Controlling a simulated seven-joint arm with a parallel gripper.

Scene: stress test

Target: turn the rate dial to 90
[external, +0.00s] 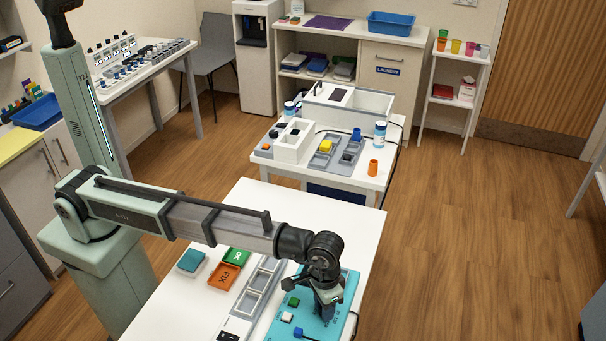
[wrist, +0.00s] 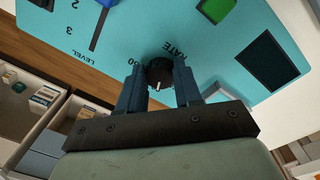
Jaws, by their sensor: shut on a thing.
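The teal panel (external: 302,309) lies on the white table and fills most of the wrist view (wrist: 200,40). The rate dial (wrist: 158,74) is a small dark round knob with a white mark pointing toward my gripper's palm. The label RATE is beside it, with a partly covered number at its left. My gripper (wrist: 158,66) is shut on the dial, one finger on each side. In the external view my gripper (external: 326,292) is down at the panel and hides the dial.
On the panel are a LEVEL slider slot (wrist: 99,28), a green button (wrist: 217,9) and a dark rectangle (wrist: 267,61). Grey trays (external: 258,283), an orange FIX tray (external: 224,275) and a green OK tray (external: 236,256) lie left of the panel. Another white table (external: 380,180) stands behind.

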